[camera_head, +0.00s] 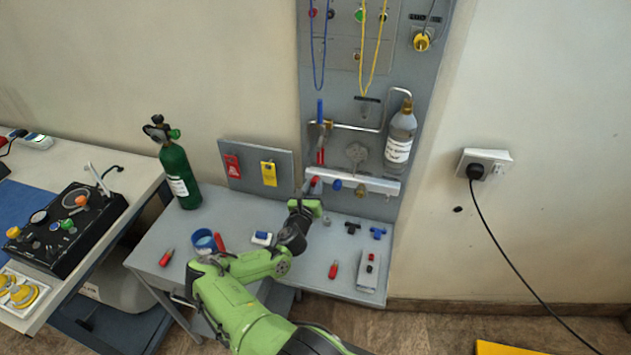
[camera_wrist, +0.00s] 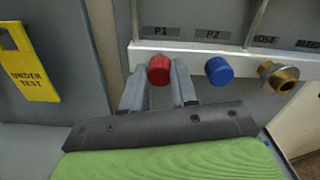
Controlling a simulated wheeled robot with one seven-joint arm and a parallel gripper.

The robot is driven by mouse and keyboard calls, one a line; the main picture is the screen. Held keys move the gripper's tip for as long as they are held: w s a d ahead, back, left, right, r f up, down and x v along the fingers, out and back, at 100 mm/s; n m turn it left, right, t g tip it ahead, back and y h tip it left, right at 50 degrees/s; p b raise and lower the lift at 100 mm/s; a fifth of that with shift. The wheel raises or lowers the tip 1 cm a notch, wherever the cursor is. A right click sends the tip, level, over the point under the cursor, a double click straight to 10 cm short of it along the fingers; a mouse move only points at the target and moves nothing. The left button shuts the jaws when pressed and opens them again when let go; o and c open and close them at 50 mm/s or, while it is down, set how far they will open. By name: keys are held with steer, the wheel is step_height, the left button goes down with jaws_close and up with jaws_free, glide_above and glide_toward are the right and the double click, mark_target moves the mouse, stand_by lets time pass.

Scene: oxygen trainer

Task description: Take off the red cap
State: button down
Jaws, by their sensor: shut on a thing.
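The red cap (camera_wrist: 159,70) sits on the front of the pale rail under the label P1, between my two fingers in the wrist view. In the head view the red cap (camera_head: 314,181) shows small at the rail's left part, just above my gripper. My gripper (camera_wrist: 158,84) is shut on the red cap, with one finger on each side of it. In the head view my gripper (camera_head: 309,195) is at the left end of the rail, partly hidden by my own wrist.
A blue cap (camera_wrist: 219,70) under P2 and a brass fitting (camera_wrist: 278,76) are right of the red cap. A yellow tag (camera_wrist: 24,65) hangs at left. Below, the grey table (camera_head: 300,275) holds a blue cup (camera_head: 203,240) and small tools. A green cylinder (camera_head: 178,172) stands at left.

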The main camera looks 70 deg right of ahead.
mark_target(314, 185)
steer(key=n, duration=0.2)
steer(key=shift+n, duration=0.4)
steer(key=shift+n+p, duration=0.5)
steer(key=shift+n, duration=1.2)
steer(key=shift+n, duration=0.8)
steer(key=shift+s+a+p, duration=0.2)
steer(key=shift+a+p, duration=0.15)
steer(key=shift+a, duration=0.7)
steer(key=shift+s+a+p, duration=0.15)
steer(key=shift+a+p, duration=0.15)
steer(key=shift+a, duration=0.75)
